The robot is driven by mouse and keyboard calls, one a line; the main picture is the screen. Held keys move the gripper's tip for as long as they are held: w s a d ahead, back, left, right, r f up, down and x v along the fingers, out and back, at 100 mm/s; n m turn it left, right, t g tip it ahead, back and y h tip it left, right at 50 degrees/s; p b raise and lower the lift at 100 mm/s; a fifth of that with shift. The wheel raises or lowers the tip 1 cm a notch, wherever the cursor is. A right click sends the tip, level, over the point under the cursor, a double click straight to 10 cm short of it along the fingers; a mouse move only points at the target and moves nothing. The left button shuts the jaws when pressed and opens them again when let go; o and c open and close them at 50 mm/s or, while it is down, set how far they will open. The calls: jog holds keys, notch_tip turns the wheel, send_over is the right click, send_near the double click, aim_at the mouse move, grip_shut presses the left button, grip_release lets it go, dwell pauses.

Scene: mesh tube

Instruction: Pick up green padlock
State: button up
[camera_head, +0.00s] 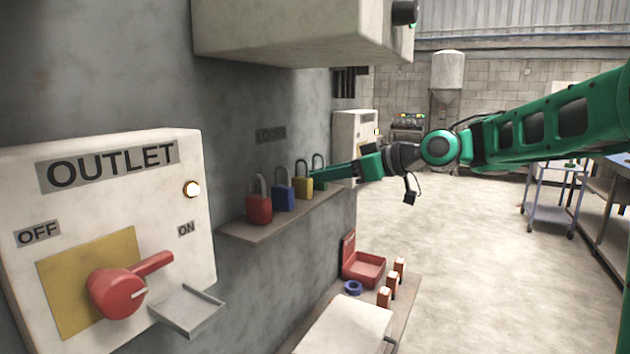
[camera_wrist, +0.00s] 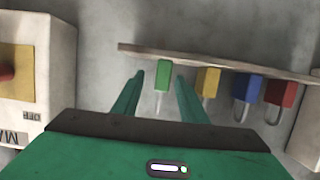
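The green padlock (camera_wrist: 163,76) stands at the end of a row on a wall shelf, and the wrist view shows it upside down with its shackle pointing down in the picture. My gripper (camera_wrist: 159,80) is open, one finger on each side of the padlock, with visible gaps in the picture. I cannot tell how far the fingertips reach around it in depth. In the head view my gripper (camera_head: 318,174) comes in from the right at the far end of the row, and partly hides the green padlock (camera_head: 319,159).
A yellow padlock (camera_head: 303,187), blue padlock (camera_head: 284,196) and red padlock (camera_head: 259,208) stand nearer on the shelf (camera_head: 255,232). The grey wall is close behind. A white box (camera_head: 290,30) juts out above. Open floor (camera_head: 470,250) lies to the right.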

jog(key=shift+c, duration=0.6)
grip_shut()
